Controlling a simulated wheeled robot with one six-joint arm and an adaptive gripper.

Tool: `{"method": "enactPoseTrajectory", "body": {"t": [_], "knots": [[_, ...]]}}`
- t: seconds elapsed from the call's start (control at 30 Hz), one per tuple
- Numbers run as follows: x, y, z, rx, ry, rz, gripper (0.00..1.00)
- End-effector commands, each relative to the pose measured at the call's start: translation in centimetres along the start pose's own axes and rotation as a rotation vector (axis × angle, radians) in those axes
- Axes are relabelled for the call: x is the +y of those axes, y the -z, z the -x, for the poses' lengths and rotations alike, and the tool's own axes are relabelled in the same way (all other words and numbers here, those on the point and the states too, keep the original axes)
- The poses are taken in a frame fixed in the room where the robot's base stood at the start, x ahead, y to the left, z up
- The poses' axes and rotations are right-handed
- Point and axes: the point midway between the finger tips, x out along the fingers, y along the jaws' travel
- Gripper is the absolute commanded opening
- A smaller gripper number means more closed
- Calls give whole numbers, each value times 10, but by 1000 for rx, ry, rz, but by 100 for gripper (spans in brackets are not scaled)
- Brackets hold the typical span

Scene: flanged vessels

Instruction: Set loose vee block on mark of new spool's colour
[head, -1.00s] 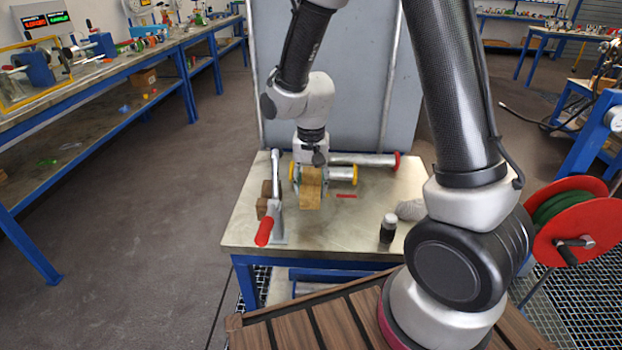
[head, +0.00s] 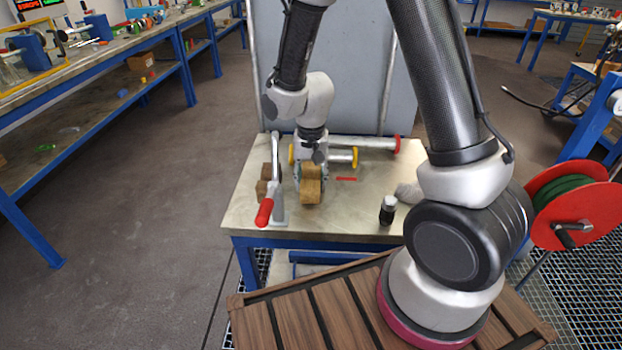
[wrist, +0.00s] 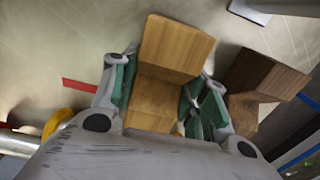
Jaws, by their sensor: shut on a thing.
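My gripper (wrist: 165,92) is shut on a light wooden vee block (wrist: 172,60), its green-padded fingers on either side. In the head view the held vee block (head: 311,188) hangs under my gripper over the steel table; I cannot tell whether it touches the top. A red mark (head: 347,179) lies to its right, and this red mark also shows in the wrist view (wrist: 80,86). A yellow-flanged spool (head: 342,157) and a longer red-flanged spool (head: 365,143) lie behind. My gripper partly hides the yellow-flanged one.
A darker vee block (wrist: 255,85) stands close beside the held one, behind a red-handled toggle clamp (head: 265,211) in the head view. A black-and-white bottle (head: 387,211) and a grey rag-like thing (head: 408,192) are at right. The table's (head: 345,215) front middle is bare.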

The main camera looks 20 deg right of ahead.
Motion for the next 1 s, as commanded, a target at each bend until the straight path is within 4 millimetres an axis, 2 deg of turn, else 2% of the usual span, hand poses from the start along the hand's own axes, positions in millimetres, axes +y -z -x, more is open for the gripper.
{"method": "enactPoseTrajectory", "body": {"t": [0.47,0.5,0.63,1.0], "knots": [[0,0,-6,0,0,0,17],[0,0,-7,0,0,0,46],[0,0,-7,0,0,0,69],[0,0,-4,1,1,0,69]]}}
